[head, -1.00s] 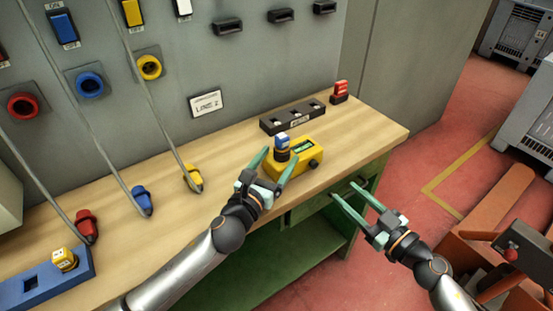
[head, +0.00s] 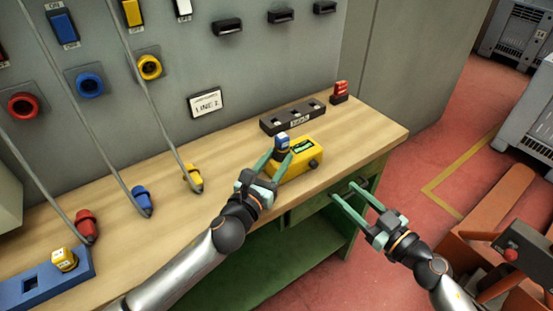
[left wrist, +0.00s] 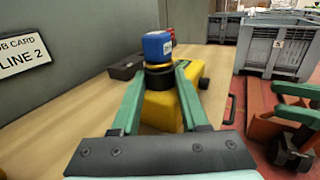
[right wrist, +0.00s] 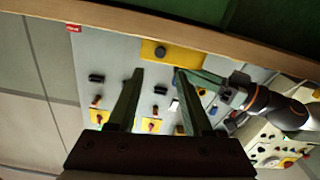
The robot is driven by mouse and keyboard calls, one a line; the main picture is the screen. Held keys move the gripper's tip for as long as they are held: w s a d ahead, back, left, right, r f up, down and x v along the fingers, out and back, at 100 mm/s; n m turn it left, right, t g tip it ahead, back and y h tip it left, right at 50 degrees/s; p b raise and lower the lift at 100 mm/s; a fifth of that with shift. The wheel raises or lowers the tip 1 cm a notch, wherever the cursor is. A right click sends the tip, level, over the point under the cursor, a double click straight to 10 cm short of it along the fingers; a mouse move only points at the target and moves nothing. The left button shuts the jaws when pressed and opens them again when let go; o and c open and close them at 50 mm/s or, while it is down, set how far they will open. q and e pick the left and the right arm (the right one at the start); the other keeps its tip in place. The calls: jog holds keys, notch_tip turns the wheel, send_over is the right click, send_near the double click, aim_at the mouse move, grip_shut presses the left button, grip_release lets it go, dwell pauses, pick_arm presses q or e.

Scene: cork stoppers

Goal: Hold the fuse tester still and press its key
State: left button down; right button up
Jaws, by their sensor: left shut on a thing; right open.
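The yellow fuse tester (head: 301,158) stands on the bench near its front edge. A blue fuse (head: 282,141) with a pale top sits upright in its black collar (left wrist: 159,77). The tester's round black key (head: 314,163) is on its right end; it also shows in the right wrist view (right wrist: 160,52). My left gripper (head: 277,156) is shut on the tester's black collar, just under the blue fuse, one finger on each side. My right gripper (head: 344,190) is open and empty, in front of the bench edge and apart from the key.
A black socket block (head: 293,117) and a red fuse (head: 340,90) stand behind the tester. Red, blue and yellow cable plugs (head: 193,179) lie at the left. A blue holder (head: 45,281) carries a yellow fuse. Bench right of the tester is clear.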

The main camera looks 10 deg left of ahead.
grip_shut()
dwell(0.4)
dwell(1.4)
